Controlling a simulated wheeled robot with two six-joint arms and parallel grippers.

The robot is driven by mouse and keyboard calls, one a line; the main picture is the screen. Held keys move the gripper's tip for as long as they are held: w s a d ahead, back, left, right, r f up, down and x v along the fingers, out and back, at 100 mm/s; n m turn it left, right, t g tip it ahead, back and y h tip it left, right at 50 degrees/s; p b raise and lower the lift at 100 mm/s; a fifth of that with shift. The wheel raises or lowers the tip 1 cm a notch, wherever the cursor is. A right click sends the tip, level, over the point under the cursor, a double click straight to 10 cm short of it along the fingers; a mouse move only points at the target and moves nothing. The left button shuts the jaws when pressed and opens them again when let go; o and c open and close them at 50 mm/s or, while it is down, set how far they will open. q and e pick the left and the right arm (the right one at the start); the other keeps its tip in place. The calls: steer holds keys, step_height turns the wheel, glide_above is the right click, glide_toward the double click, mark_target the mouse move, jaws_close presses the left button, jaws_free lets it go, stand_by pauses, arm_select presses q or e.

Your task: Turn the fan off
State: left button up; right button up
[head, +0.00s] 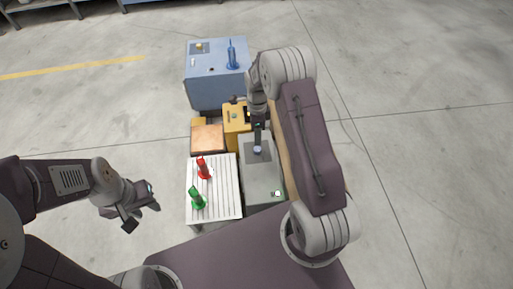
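No fan or hood can be clearly made out in the head view. A grey cabinet (262,187) stands in front of me, with a darker panel on its top and a small red-and-white control (276,194) near its front right corner. My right gripper (258,146) points down over the back part of this cabinet, partly hidden by its own wrist; its fingers are too small to judge. My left gripper (141,216) hangs over bare floor at the left, fingers apart and empty, clear of the slatted table.
A white slatted table (229,201) bears a red bottle-like object (203,168) and a green one (197,198). Behind are an orange-topped block (208,138), a yellow machine (233,124) and a blue cabinet (217,90) with a blue object (232,55). Floor is free left and right.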

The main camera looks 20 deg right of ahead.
mark_target(257, 149)
steer(key=f+b, duration=0.2)
steer(key=f, duration=0.1)
steer(key=f+b, duration=0.2)
steer(key=f, duration=0.1)
steer(key=f+b, duration=0.2)
steer(key=f, duration=0.1)
steer(key=shift+s+a, duration=0.1)
steer(key=shift+s, duration=0.2)
steer(key=shift+r, duration=0.1)
steer(key=shift+c, duration=0.2)
jaws_close()
